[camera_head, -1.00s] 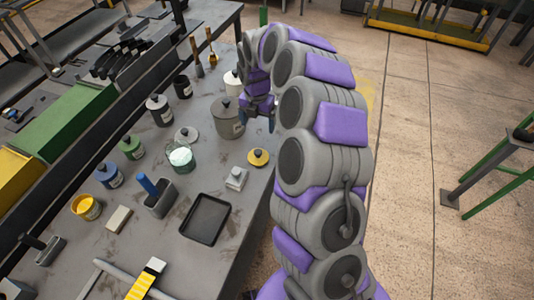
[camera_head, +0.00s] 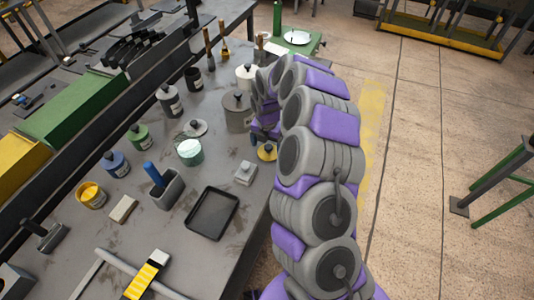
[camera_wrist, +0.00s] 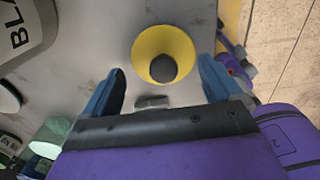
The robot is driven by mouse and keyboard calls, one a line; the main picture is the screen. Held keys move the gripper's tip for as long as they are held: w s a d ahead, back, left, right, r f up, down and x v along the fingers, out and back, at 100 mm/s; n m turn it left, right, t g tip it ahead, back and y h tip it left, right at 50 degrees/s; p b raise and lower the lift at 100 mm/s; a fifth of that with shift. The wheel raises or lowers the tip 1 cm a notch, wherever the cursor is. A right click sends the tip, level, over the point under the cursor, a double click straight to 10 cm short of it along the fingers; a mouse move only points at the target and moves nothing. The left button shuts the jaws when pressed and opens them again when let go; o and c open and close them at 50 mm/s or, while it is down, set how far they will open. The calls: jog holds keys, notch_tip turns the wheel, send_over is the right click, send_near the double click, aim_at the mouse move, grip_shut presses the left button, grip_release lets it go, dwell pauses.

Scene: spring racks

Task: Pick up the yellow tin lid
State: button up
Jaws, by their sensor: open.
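The yellow tin lid (camera_head: 267,152) is a round disc with a dark knob, lying on the grey workbench near its right edge. In the wrist view the lid (camera_wrist: 163,55) lies just beyond and between my fingertips, with its knob toward the camera. My gripper (camera_wrist: 163,92) is open and empty, its two blue fingers spread on either side below the lid. In the head view my gripper (camera_head: 262,136) is close above the lid, partly hidden by my arm.
A large grey lidded pot (camera_head: 238,117) stands close behind and left of the lid. A grey block with a knob (camera_head: 246,173), a white-topped jar (camera_head: 189,152) and a black tray (camera_head: 211,213) are nearby. The bench edge drops off at right.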

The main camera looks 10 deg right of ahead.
aim_at(269, 146)
notch_tip(269, 146, down, 3)
jog(key=shift+d+r, duration=0.1)
jog(key=shift+d, duration=0.3)
jog(key=shift+a, duration=0.25)
jog(key=c, duration=0.7)
jog(key=shift+d, duration=0.1)
